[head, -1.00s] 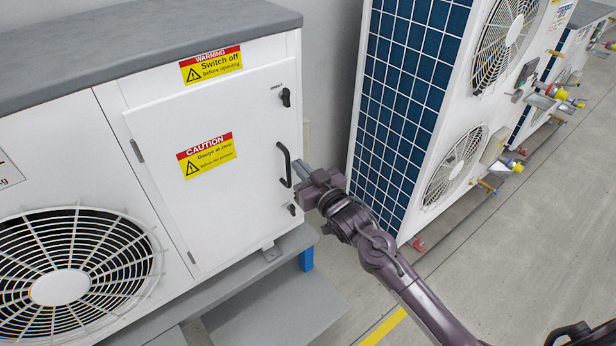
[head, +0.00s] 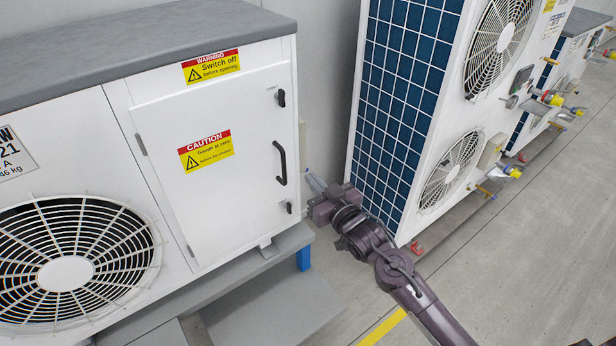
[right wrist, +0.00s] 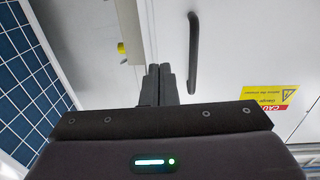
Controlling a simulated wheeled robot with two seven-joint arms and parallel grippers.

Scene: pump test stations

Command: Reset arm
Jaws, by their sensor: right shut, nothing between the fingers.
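My right gripper (head: 316,184) is shut and empty, just right of the white cabinet's door (head: 215,160) in the head view. A clear gap shows between its fingertips and the black door handle (head: 280,163). In the right wrist view the gripper's dark fingers (right wrist: 158,82) lie together, with the handle (right wrist: 193,52) to their right and apart from them. The door looks closed, with a black latch (head: 281,98) above the handle and another (head: 287,207) below. My left gripper is not in view.
A tall unit with a blue grid side (head: 392,100) and fans stands close to the right of my right gripper. The cabinet has a round fan grille (head: 66,272) at left and a grey plinth (head: 270,305) below. Floor (head: 530,270) at the lower right is clear.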

